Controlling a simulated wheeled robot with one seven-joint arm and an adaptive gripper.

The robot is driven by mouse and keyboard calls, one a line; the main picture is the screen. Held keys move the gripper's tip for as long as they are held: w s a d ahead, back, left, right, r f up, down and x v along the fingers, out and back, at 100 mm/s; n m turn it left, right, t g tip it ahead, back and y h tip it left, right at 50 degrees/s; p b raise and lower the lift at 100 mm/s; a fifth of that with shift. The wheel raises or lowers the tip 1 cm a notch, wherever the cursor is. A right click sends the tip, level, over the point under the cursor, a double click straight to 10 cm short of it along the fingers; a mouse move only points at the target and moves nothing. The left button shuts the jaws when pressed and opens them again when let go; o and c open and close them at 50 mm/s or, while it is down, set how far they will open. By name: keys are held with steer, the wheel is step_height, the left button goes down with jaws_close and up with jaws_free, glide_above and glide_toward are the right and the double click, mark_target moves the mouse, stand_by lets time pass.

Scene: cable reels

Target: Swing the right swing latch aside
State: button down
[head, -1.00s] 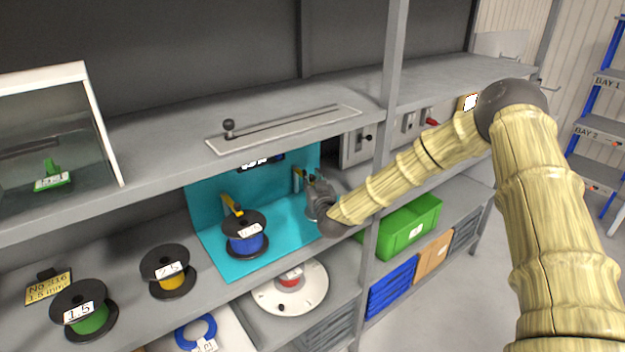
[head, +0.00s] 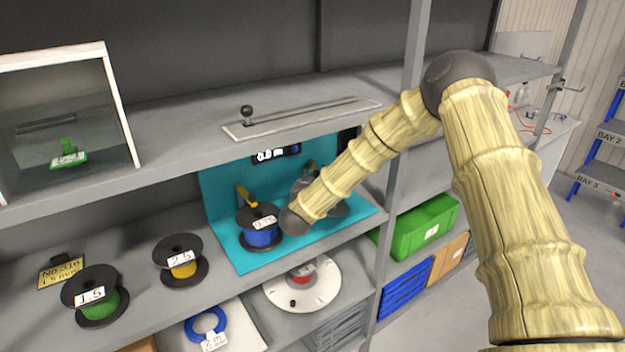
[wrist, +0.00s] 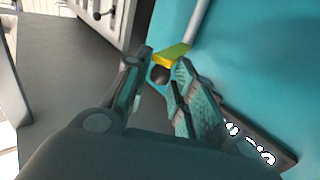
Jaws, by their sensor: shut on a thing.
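The right swing latch shows in the wrist view as a yellow bar (wrist: 173,54) at a grey rod, with a round dark knob between my fingertips. My gripper (wrist: 160,72) is shut on this latch, one finger on each side of the knob. In the head view my gripper (head: 307,180) is in front of the teal back panel, and my forearm and wrist hide the right latch. The left swing latch (head: 246,196) is a yellow bar behind the blue cable reel (head: 261,232), just left of my wrist.
The blue reel stands close to my wrist on the teal base (head: 240,262). A shelf with a slotted rail (head: 300,118) lies above my forearm, and a grey upright (head: 408,130) stands to the right. A display (head: 275,154) is on the panel. Yellow (head: 181,262) and green (head: 96,297) reels stand left.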

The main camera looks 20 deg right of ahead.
steer(key=shift+w+a+r+m+g+h+b, duration=0.2)
steer(key=shift+a+m+g+h+b, duration=0.25)
steer(key=shift+m+h, duration=0.2)
steer(key=c, duration=1.3)
jaws_free()
steer(key=shift+d, duration=0.1)
steer(key=shift+c, duration=0.2)
steer(key=shift+f, duration=0.15)
steer(key=v, duration=1.2)
steer(key=shift+w+a, duration=0.1)
steer(key=shift+a, duration=0.1)
